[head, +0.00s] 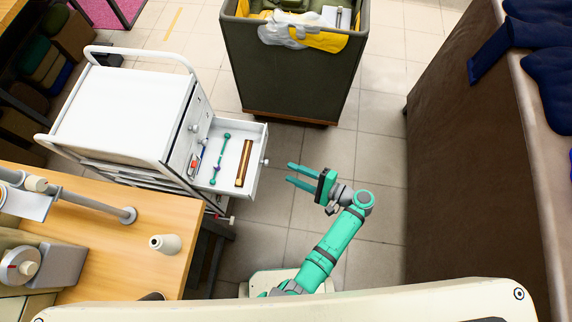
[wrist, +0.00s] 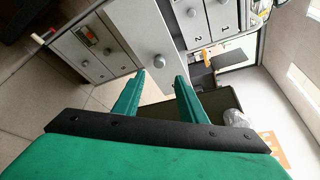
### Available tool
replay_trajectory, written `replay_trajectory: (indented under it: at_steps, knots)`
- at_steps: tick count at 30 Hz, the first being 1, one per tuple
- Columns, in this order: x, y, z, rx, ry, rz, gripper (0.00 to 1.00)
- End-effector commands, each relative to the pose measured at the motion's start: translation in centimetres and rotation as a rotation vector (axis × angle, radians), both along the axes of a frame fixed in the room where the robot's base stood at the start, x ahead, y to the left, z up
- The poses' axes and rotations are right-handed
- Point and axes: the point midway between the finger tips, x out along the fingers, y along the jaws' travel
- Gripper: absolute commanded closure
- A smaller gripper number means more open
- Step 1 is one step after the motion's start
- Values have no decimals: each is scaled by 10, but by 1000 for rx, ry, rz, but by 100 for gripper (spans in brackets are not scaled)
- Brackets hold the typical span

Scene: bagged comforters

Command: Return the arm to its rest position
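My gripper (head: 301,177) is open and empty in the head view, its two green fingers apart and pointing left toward the open drawer. My green arm (head: 330,250) is bent at the elbow and reaches forward from my base over the tiled floor. In the wrist view my gripper (wrist: 158,82) shows both fingers spread with nothing between them. The drawer front and its knob (wrist: 138,77) lie beyond the fingertips, apart from them.
A white cart (head: 130,100) has its drawer (head: 258,172) pulled out, holding several small items. A dark bin (head: 290,75) stands ahead. A wooden table (head: 130,250) with a thread cone (head: 165,243) is left; a large brown-sided counter (head: 470,150) is right. Floor between is clear.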

Motion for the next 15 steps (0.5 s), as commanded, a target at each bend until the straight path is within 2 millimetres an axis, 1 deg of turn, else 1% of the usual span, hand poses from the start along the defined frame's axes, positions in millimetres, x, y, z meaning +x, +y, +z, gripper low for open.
replay_trajectory:
  at_steps: [4,15]
  knots:
    - [-3,-5,1,1,0,1,62]
    - [-3,-5,1,1,0,1,62]
